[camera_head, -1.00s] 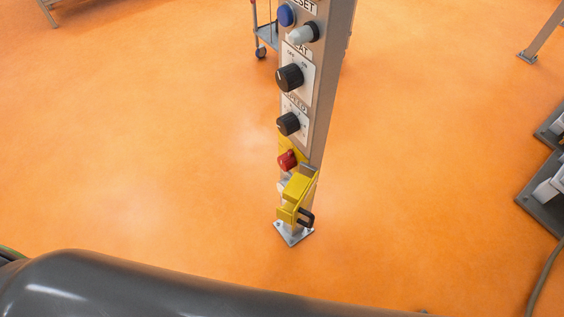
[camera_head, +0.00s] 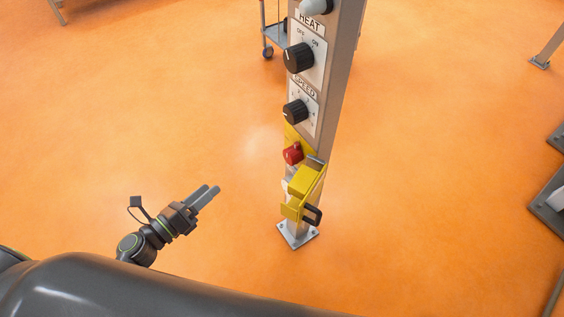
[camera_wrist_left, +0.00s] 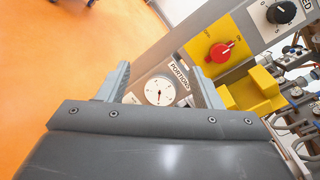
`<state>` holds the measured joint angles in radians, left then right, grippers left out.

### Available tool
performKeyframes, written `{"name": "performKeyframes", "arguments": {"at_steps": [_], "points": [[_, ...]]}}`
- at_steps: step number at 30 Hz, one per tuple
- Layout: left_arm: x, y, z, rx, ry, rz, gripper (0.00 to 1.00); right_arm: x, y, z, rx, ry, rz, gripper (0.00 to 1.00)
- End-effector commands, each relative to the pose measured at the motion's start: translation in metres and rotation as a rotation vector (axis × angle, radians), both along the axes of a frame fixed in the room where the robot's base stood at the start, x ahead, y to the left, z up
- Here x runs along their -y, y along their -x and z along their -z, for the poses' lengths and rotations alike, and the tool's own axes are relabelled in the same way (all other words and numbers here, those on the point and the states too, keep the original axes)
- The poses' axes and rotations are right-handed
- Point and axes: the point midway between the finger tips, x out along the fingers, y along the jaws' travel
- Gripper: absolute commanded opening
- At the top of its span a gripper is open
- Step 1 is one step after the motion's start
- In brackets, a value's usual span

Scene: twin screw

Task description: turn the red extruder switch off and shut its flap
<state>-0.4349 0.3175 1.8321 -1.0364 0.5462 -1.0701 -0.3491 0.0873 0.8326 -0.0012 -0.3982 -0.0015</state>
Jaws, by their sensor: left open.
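The red extruder switch (camera_head: 292,153) sits on a yellow plate low on the grey post. It also shows in the left wrist view (camera_wrist_left: 222,51), with its handle lying at a slant. The yellow flap (camera_head: 304,180) stands out from the post just below the switch and leaves it uncovered. The flap also shows in the left wrist view (camera_wrist_left: 258,92). My left gripper (camera_head: 211,191) is open and empty, left of the post and apart from switch and flap. In the left wrist view its fingers (camera_wrist_left: 160,75) face the panel. My right gripper is not in view.
Black HEAT (camera_head: 298,58) and SPEED (camera_head: 295,112) knobs sit above the switch. Orange floor around the post is clear.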

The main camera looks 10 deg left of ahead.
Motion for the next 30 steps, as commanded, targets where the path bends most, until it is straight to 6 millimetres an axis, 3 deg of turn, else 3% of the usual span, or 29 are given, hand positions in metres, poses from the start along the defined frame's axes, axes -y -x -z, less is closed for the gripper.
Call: {"name": "performKeyframes", "arguments": {"at_steps": [3, 6, 13, 20, 30], "points": [[0.028, 0.014, -0.036, 0.189, -0.222, 0.149, 0.59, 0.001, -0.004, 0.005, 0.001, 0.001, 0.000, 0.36], [0.044, 0.025, -0.055, 0.300, -0.351, 0.229, 0.59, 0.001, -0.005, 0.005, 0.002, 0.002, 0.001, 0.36], [0.058, 0.031, -0.069, 0.384, -0.449, 0.285, 0.59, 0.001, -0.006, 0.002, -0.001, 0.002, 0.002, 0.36], [0.077, 0.011, -0.072, 0.384, -0.443, 0.280, 0.59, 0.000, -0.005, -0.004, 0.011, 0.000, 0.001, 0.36], [0.122, -0.035, -0.071, 0.381, -0.438, 0.280, 0.59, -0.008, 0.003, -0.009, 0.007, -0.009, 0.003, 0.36]]}}
